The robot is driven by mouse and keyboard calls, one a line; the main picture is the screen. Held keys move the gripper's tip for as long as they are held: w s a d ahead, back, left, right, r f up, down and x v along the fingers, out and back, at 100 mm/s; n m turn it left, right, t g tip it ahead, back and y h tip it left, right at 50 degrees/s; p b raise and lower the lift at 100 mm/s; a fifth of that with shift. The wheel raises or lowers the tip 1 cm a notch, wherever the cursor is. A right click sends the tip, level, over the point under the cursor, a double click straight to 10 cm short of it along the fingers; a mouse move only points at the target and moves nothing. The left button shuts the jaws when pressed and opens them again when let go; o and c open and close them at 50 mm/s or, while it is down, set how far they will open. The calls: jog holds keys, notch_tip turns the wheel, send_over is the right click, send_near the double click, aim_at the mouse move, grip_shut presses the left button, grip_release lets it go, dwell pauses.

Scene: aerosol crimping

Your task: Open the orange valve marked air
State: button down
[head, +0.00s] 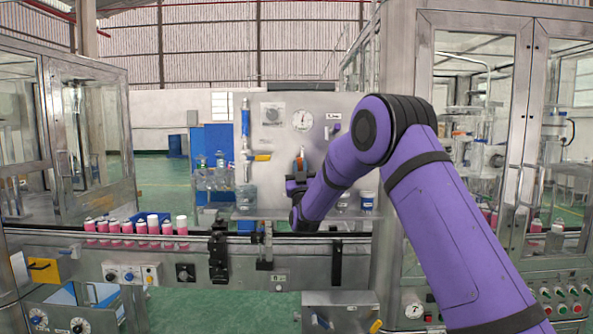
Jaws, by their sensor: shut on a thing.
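The orange valve handle (300,157) is on the grey metal panel in the middle of the head view, below the round gauge (302,119). It looks upright, and its lower part is hidden. My gripper (299,170) is at this handle, small and dark at the end of the purple arm. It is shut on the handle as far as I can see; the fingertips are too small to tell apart. Any marking at the valve is too small to read.
A yellow-handled valve (262,157) sits left of my gripper on the panel. Glass jars (213,178) stand further left. A conveyor (180,240) with several pink cans (140,228) runs below. Glazed machine cabinets (90,140) flank both sides. My arm hides part of the panel's right.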

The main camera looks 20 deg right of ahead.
jog(key=shift+d+f+m+g+h, duration=0.1)
jog(key=shift+d+m+g+h, duration=0.1)
jog(key=shift+m+h, duration=0.55)
jog(key=shift+d+m+g+h, duration=0.1)
jog(key=shift+m+g+h, duration=0.1)
jog(key=shift+m+h, duration=0.5)
jog(key=shift+s+m, duration=0.1)
jog(key=shift+m, duration=0.15)
jog(key=c, duration=1.1)
grip_release()
jog(key=shift+d, duration=0.1)
jog(key=shift+o, duration=0.2)
jog(key=shift+s+f, duration=0.2)
jog(key=s+a, duration=0.4)
jog(key=s, duration=0.7)
jog(key=shift+s+f, duration=0.2)
jog(key=shift+s, duration=0.2)
jog(key=shift+a, duration=0.1)
